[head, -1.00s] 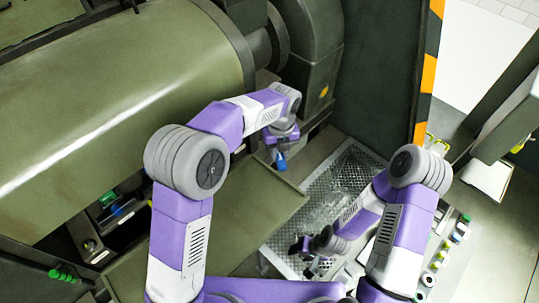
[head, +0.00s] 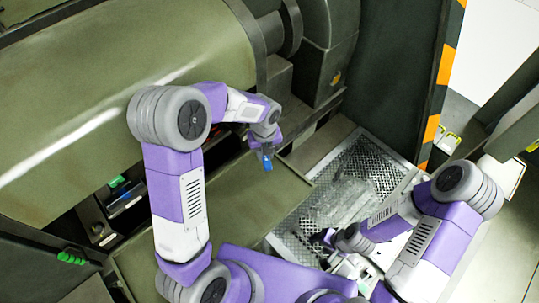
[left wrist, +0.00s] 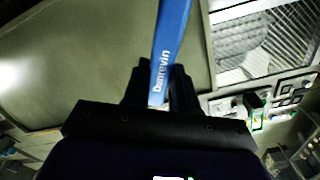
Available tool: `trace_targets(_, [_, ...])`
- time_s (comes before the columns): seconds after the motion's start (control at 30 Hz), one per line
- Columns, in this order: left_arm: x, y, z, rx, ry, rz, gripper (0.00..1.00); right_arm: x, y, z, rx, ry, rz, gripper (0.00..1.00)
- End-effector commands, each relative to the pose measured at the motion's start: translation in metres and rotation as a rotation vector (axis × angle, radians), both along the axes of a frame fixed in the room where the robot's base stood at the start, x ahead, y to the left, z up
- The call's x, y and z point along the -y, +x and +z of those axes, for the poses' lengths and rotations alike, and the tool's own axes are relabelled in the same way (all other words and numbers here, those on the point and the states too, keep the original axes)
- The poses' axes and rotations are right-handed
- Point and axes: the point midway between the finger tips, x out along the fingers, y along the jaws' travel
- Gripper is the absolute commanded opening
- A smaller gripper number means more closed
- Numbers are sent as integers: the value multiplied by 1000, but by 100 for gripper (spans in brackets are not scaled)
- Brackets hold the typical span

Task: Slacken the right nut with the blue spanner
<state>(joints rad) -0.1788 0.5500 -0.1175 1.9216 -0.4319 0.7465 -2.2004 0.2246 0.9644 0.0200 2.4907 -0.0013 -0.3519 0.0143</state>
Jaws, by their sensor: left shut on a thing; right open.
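The blue spanner (left wrist: 170,40) is held in my left gripper (left wrist: 165,85); its shaft, with white lettering, runs up and out of the left wrist view, so its far end is hidden there. In the head view a small blue part of the spanner (head: 267,163) shows below my left gripper (head: 262,150), over the olive panel. My right gripper (head: 325,240) is low over the metal grating, small in the picture and apart from the spanner. I cannot make out the right nut in either view.
A large olive cylinder (head: 90,110) fills the upper left. A metal grating (head: 345,185) lies right of the flat olive panel (head: 205,225). An orange and black striped post (head: 445,65) stands at the right. Green knobs (head: 72,258) show at the lower left.

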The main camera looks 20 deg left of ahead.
Motion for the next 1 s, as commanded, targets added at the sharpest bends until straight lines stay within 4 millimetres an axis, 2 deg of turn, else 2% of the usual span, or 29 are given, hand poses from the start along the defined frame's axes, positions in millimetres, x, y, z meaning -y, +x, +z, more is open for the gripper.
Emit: trace_targets(1.0, [-70,41,-10,-1,1,2,0,0,0,6,0,0,0,57])
